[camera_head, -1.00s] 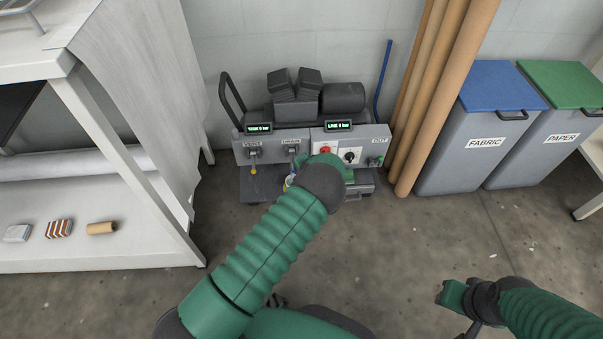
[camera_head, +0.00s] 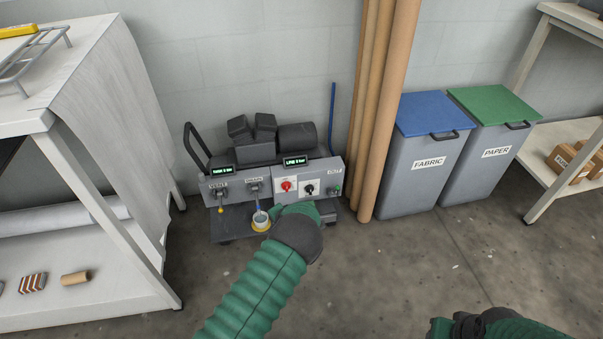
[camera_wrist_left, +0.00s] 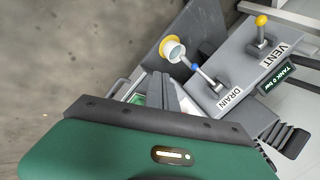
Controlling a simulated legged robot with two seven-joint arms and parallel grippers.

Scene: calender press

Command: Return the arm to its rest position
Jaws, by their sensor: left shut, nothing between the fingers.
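My left arm (camera_head: 260,290) comes in from the bottom and reaches to the front of the grey compressor unit (camera_head: 240,189). Its gripper is mostly hidden behind my wrist in the head view. In the left wrist view the left gripper (camera_wrist_left: 158,88) shows grey fingers shut with nothing between them. They are close to the drain lever (camera_wrist_left: 205,75) with its blue handle and a white cup (camera_wrist_left: 174,50) with a yellow ring; I see no contact. My right arm (camera_head: 495,325) shows only at the bottom right edge, its fingers out of sight.
The panel has a red knob (camera_head: 287,186), a black knob (camera_head: 309,189) and a vent lever (camera_wrist_left: 261,28). Cardboard tubes (camera_head: 380,110), a fabric bin (camera_head: 425,175) and a paper bin (camera_head: 487,165) stand right. A white table (camera_head: 100,205) stands left.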

